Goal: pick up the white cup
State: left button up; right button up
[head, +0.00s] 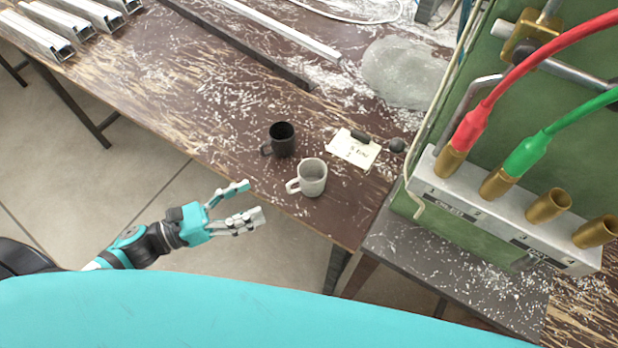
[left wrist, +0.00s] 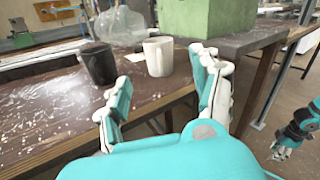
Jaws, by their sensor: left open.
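The white cup (head: 313,177) stands upright on the brown bench, with its handle pointing left toward my left gripper in the head view. It also shows in the left wrist view (left wrist: 158,57), ahead of and between the open fingers. My left gripper (head: 246,202) is open and empty, beside the bench's near edge and left of the cup, apart from it. The same gripper fills the lower part of the left wrist view (left wrist: 165,95). At the right edge of that view part of my right gripper (left wrist: 287,150) shows, too small to judge.
A black mug (head: 282,140) stands close behind the white cup, up and left of it. A paper note (head: 353,149) and a dark knobbed object (head: 397,145) lie to the right. A green machine (head: 540,110) with hoses blocks the right side. The bench (head: 200,100) left of the mugs is mostly clear.

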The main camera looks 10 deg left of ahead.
aim_at(292, 181)
pick_arm(q)
jog(key=p+x, duration=0.2)
jog(key=x, duration=0.6)
jog(key=shift+w+r, duration=0.1)
jog(key=shift+w, duration=0.2)
jog(key=shift+w+d, duration=0.3)
jog(key=shift+d, duration=0.25)
jog(key=shift+w+d+p, duration=0.2)
jog(key=shift+d+p, duration=0.05)
jog(key=shift+p, duration=0.25)
jog(key=p+x, duration=0.1)
jog(key=x, duration=0.2)
jog(key=shift+w+d+p, duration=0.15)
jog(key=shift+w+p, duration=0.15)
jog(key=shift+p, duration=0.05)
jog(key=shift+w+d, duration=0.25)
jog(key=shift+d, duration=0.15)
